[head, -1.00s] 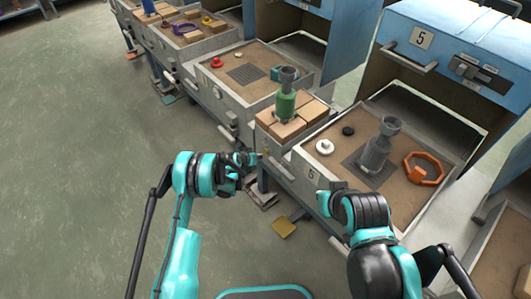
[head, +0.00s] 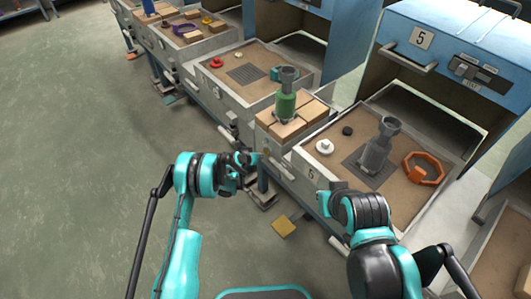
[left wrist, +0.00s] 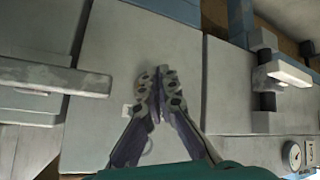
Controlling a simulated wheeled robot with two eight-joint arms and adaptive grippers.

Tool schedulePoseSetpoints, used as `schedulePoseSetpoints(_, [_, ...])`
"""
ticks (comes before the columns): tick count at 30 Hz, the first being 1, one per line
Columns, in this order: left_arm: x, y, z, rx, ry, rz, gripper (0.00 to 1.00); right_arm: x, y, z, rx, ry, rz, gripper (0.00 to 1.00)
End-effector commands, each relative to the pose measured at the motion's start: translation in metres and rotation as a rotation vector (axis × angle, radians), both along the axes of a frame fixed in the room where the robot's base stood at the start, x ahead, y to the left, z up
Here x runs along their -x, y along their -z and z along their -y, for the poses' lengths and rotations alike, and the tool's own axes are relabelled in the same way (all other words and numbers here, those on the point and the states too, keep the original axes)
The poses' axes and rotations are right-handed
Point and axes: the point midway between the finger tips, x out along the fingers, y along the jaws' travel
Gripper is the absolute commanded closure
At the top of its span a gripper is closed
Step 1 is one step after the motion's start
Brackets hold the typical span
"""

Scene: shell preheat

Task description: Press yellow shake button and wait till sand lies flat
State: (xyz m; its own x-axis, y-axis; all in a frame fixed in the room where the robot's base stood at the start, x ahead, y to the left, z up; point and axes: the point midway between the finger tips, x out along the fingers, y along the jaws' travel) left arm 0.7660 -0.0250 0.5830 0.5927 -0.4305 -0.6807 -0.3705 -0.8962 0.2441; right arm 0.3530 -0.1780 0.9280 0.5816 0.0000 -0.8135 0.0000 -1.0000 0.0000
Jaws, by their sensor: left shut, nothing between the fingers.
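My left gripper (head: 256,159) is shut and empty at the front wall of the station bench, in front of the block platform. In the left wrist view its fingertips (left wrist: 160,82) are together, pointing at a plain grey panel. No yellow button shows clearly now; the fingers may cover it, and I cannot tell whether they touch it. The sand box (head: 447,187) of station 5 holds brown sand around a grey shell form (head: 375,152); its surface looks fairly even. My right arm is in front of this box, and its gripper's fingers cannot be made out.
A green cylinder (head: 286,106) stands on tan blocks (head: 310,108) beside the box. A white knob (head: 324,146), a black knob (head: 347,131) and an orange ring (head: 412,161) lie in the box. A yellow plate (head: 284,226) is low near the floor. Open floor is left.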

Motion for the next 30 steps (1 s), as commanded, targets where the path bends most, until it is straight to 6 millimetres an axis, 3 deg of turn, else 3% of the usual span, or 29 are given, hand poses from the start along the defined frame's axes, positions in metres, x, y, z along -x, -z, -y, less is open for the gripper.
schedulePoseSetpoints(30, [-0.005, -0.0004, 0.0068, 0.0, 0.0, 0.0, 1.0, 0.0, 0.0, 0.0, 0.0, 0.0, 0.0, 1.0])
